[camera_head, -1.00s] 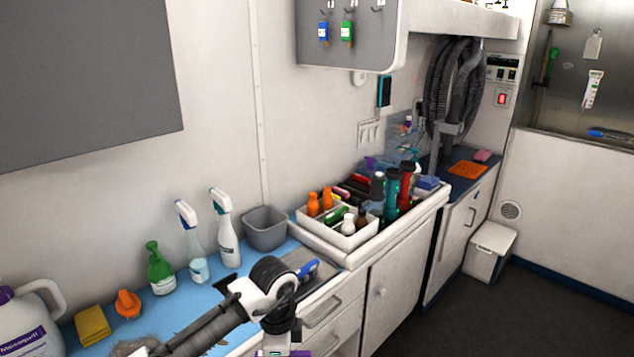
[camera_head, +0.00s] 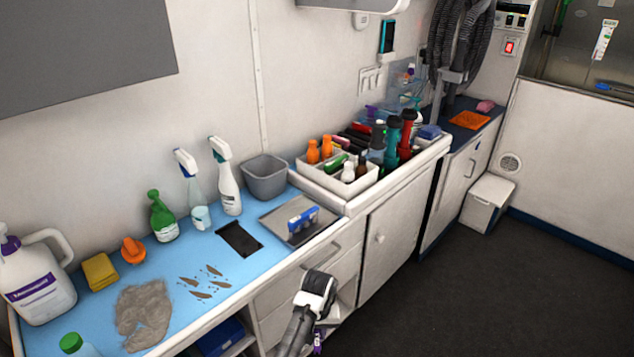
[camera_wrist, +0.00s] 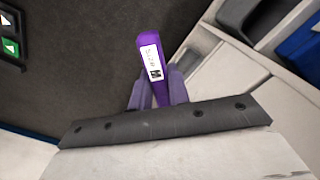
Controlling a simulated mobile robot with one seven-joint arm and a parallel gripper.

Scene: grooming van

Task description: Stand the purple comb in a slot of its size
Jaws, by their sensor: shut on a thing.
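The purple comb (camera_wrist: 151,70) is in my gripper (camera_wrist: 157,95). In the head view a small purple part of the comb (camera_head: 318,345) shows below my wrist, low in front of the drawers; the fingers are mostly hidden there. A white compartmented tray (camera_head: 345,188) on the raised counter holds bottles and several long coloured items. I cannot make out comb slots or their sizes.
Drawers and cabinet fronts stand beside my arm. The floor (camera_head: 455,280) at right is clear.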

